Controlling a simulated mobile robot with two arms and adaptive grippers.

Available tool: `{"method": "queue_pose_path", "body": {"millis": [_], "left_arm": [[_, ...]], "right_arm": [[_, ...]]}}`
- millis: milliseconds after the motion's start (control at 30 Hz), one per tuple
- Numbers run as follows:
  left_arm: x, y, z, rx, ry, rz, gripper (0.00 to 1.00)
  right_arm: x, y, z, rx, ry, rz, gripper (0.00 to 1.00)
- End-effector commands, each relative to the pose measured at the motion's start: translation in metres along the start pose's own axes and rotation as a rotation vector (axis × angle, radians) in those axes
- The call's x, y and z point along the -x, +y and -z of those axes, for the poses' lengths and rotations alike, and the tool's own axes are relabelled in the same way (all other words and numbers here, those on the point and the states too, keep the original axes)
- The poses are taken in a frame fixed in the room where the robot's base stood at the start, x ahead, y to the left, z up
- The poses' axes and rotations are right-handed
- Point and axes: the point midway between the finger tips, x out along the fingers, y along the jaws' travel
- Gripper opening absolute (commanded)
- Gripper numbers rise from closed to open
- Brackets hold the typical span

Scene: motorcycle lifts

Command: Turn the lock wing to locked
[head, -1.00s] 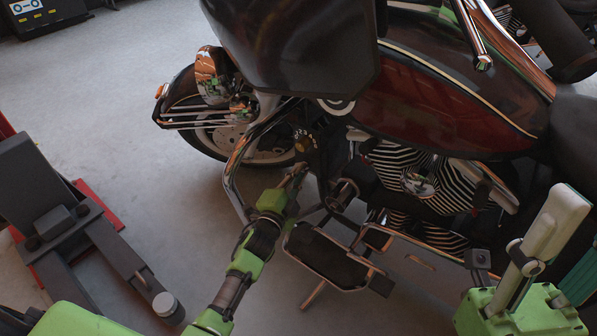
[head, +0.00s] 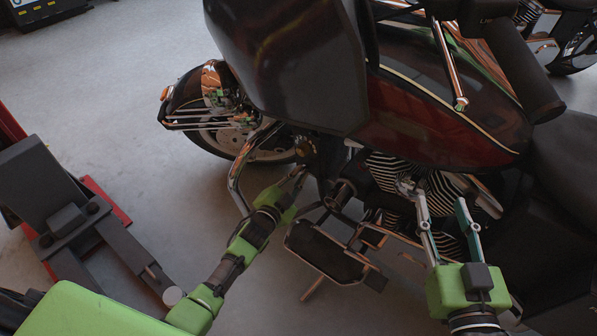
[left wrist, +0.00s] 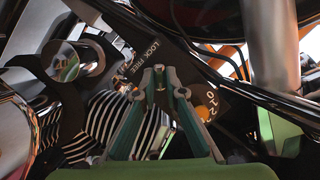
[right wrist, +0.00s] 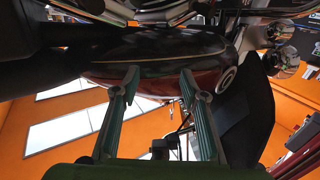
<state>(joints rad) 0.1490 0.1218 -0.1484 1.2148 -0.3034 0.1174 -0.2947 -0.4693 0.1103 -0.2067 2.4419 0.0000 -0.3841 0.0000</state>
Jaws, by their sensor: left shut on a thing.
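A dark plate (left wrist: 140,50) lettered LOCK and FREE is on the motorcycle, behind my left fingertips in the left wrist view. My left gripper (left wrist: 160,75) has its fingertips close together at this plate, shut on the lock wing. The wing is mostly hidden between the fingertips, and I cannot tell which word it points at. In the head view my left gripper (head: 297,180) reaches the motorcycle (head: 430,128) below its front fairing. My right gripper (head: 441,195) is open and empty beside the engine; its spread fingers also show in the right wrist view (right wrist: 160,75).
A black footboard (head: 325,255) juts out below the left gripper. A dark lift with red parts (head: 85,225) stands at left. Floor between is clear.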

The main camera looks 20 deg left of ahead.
Motion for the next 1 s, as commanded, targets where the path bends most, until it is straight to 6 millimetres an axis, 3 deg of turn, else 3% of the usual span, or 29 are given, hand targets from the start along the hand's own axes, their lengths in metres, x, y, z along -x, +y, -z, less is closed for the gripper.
{"method": "queue_pose_path", "body": {"millis": [267, 500, 800, 1000], "left_arm": [[0.001, -0.002, 0.001, 0.124, -0.003, -0.042, 0.0], [0.001, -0.003, 0.0, 0.252, -0.004, -0.082, 0.0], [0.001, -0.004, -0.002, 0.445, -0.004, -0.141, 0.0], [0.0, -0.004, -0.003, 0.577, -0.004, -0.18, 0.0]], "right_arm": [[0.028, 0.011, -0.079, 0.004, -0.397, -0.024, 0.4], [0.075, 0.019, -0.134, 0.001, -0.708, -0.043, 0.4], [0.139, 0.025, -0.172, -0.006, -1.008, -0.062, 0.4], [0.159, 0.026, -0.181, -0.009, -1.093, -0.067, 0.4]]}}
